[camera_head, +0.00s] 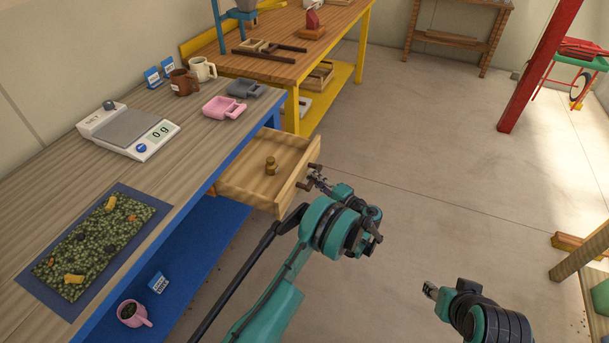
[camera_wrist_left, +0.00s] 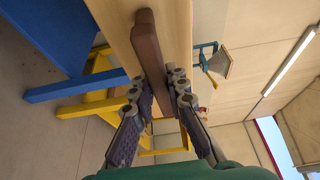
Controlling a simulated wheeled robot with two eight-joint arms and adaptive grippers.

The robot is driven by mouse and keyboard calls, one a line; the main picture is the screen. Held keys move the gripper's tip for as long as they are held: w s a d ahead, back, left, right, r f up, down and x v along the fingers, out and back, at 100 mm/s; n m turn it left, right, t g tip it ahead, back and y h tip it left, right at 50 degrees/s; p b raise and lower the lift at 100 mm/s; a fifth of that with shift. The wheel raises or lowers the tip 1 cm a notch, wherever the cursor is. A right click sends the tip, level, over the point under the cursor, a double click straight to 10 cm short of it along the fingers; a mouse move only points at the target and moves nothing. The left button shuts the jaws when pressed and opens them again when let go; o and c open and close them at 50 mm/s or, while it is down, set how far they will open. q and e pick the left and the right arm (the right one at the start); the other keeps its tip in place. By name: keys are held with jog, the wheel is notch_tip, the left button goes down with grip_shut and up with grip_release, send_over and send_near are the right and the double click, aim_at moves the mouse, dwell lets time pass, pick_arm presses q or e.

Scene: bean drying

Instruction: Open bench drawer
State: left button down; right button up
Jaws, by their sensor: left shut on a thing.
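The wooden bench drawer (camera_head: 250,180) stands pulled out from under the blue-framed bench, and its inside shows. A small brass weight (camera_head: 270,166) stands in it. The drawer's brown bar handle (camera_wrist_left: 148,45) sits on its front face. My left gripper (camera_head: 316,180) is at that front, shut on the handle; in the left wrist view its two fingers (camera_wrist_left: 158,92) lie on either side of the bar. My right gripper (camera_head: 431,290) is over the floor at lower right, away from the bench; its jaw opening is too small to judge.
A pink mug (camera_head: 133,314) stands on the blue lower shelf. A yellow-framed table (camera_head: 290,60) is behind. Floor right of the drawer is clear.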

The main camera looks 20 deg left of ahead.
pick_arm(q)
jog(key=shift+d, duration=0.25)
jog(key=c, duration=1.5)
grip_release()
jog(key=v, duration=1.2)
